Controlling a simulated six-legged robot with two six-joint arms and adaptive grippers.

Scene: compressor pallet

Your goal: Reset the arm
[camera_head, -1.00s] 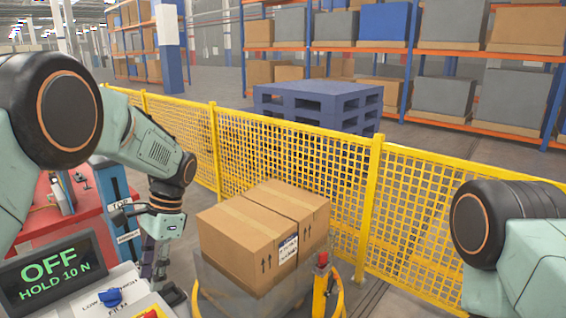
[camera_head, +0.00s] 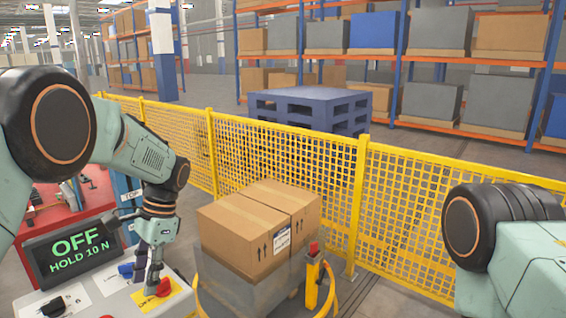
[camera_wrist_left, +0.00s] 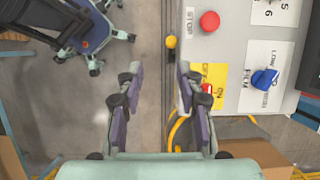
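My left gripper (camera_head: 147,278) points down beside the right part of the control panel (camera_head: 95,308), close to a red switch on a yellow plate (camera_head: 163,288). In the left wrist view, the gripper (camera_wrist_left: 158,82) has its two fingers apart with nothing between them. The red switch (camera_wrist_left: 207,90) appears at the right finger there; I cannot tell whether they touch. My right arm shows at the right edge of the head view, but its gripper is out of view.
The display (camera_head: 75,253) reads OFF, HOLD 10 N. A blue knob (camera_head: 125,270) is on the panel; a red button (camera_wrist_left: 209,21) shows in the wrist view. Cardboard boxes (camera_head: 245,238) stand right of the gripper, before a yellow mesh fence (camera_head: 400,215). A red bench (camera_head: 70,215) is at left.

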